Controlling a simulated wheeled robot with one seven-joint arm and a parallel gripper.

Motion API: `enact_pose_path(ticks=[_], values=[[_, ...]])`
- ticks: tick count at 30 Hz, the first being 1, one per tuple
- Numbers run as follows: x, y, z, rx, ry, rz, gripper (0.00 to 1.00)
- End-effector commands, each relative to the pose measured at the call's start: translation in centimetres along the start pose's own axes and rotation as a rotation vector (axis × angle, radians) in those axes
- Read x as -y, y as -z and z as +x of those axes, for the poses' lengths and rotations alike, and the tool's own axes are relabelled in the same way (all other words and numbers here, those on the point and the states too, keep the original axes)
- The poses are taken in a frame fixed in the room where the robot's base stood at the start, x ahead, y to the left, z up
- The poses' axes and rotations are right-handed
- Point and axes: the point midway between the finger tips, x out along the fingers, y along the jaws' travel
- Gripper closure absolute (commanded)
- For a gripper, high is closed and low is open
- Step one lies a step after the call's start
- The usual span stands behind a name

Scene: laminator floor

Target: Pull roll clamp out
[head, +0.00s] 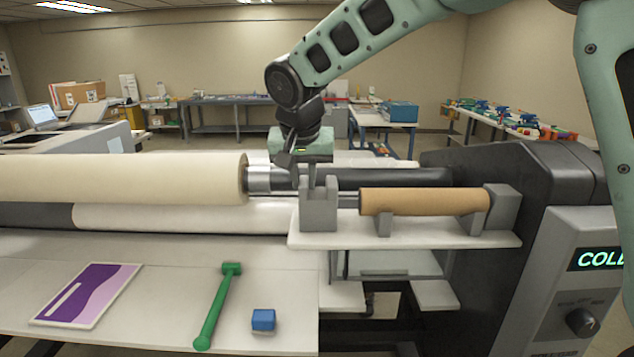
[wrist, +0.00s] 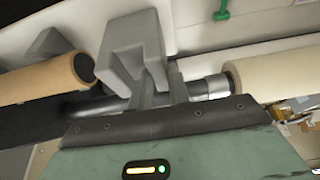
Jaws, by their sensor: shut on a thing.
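The roll clamp appears to be the grey notched block (head: 319,212) at the left end of the white shelf, beside the end of the cream roll. It also shows in the wrist view (wrist: 125,55), close in front of my gripper. My gripper (head: 311,175) reaches down just behind the block, at the silver shaft (head: 265,179). My gripper also shows in the wrist view (wrist: 168,97), shut on the grey clamp. The exact finger contact is partly hidden by the block and my gripper's body.
The cream roll (head: 120,178) lies left of the block. A brown cardboard tube (head: 420,202) rests right of it on grey supports. The dark machine housing (head: 530,170) stands at right. A green mallet (head: 217,305), blue block (head: 263,319) and purple sheet (head: 88,294) lie on the front table.

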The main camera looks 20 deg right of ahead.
Motion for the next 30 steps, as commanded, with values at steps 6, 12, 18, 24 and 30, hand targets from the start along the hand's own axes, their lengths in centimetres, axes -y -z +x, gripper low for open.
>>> enact_pose_path(ticks=[6, 12, 18, 24, 30], values=[[0.4, 0.1, -0.2, -0.004, 0.011, 0.000, 1.00], [0.3, 0.0, -0.2, -0.003, 0.010, -0.001, 0.60], [0.2, 0.0, -0.2, -0.002, 0.008, 0.000, 0.60], [0.3, 0.0, -2.2, -0.006, 0.011, 0.000, 0.60], [0.3, -0.1, -6.7, -0.007, 0.013, 0.000, 0.60]])
